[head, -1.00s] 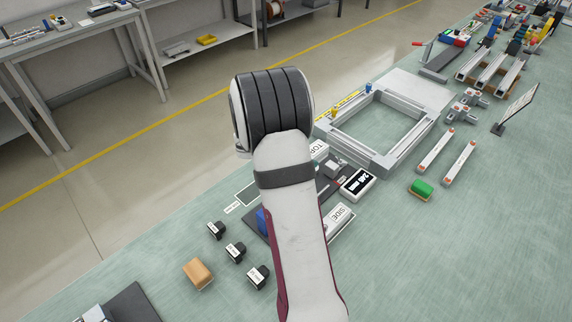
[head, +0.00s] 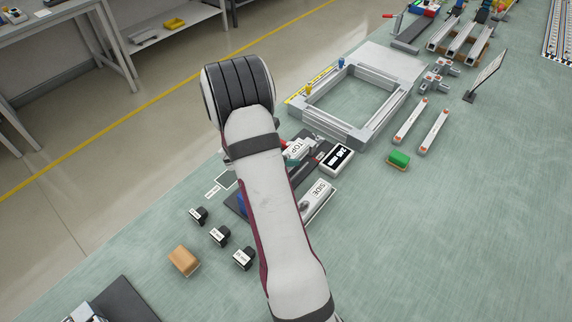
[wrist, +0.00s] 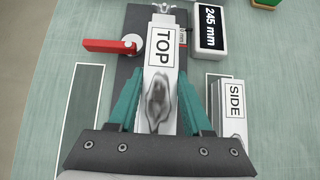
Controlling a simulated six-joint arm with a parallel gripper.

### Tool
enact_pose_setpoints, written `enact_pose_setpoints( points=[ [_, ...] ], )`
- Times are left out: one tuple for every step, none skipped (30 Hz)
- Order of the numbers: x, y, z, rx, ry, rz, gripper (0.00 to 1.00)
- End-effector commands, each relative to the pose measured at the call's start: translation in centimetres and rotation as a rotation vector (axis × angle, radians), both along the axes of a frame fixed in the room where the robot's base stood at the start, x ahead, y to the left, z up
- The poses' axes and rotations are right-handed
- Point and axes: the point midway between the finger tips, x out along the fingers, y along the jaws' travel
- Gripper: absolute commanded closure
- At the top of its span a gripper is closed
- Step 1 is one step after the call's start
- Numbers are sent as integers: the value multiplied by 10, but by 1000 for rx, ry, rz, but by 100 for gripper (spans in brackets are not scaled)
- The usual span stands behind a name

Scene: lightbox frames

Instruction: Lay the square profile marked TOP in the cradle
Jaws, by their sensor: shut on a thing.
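The square profile marked TOP (wrist: 163,47) is between the teal fingers of my gripper (wrist: 160,92), which is shut on it. Its label faces up, and a grey smudged patch shows on its near part. It lies over a dark base plate (wrist: 139,21), lengthwise along it; I cannot tell whether it touches anything below. A cradle under the profile is not clearly visible. In the head view the TOP label (head: 298,148) shows beside my arm, which hides most of my gripper. A wing screw (wrist: 162,8) stands at the profile's far end.
A red lever (wrist: 105,46) is left of the profile. A display reading 245 mm (wrist: 210,27) and the SIDE profile (wrist: 232,108) are to the right.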

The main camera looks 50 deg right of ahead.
Motion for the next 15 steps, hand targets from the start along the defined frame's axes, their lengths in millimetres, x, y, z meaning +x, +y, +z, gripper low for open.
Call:
enact_pose_setpoints(
  points=[
    [-1, 1, -12, 3, 6, 1, 100],
    [0, 1, -18, 2, 4, 1, 100],
    [0, 0, -24, 2, 3, 0, 100],
    [0, 0, -28, 2, 4, 1, 100],
    [0, 0, -30, 2, 2, 1, 100],
    [0, 0, -31, 1, 1, -1, 100],
    [0, 0, -31, 1, 0, 0, 100],
    [0, 0, -31, 1, 0, 0, 100],
    [0, 0, -31, 1, 0, 0, 100],
    [0, 0, -31, 1, 0, 0, 100],
    [0, 0, -31, 1, 0, 0, 100],
    [0, 0, -31, 1, 0, 0, 100],
    [0, 0, -32, 1, 0, 0, 100],
    [0, 0, -32, 1, 1, 1, 100],
    [0, 0, -34, 1, 1, 1, 100]
  ],
)
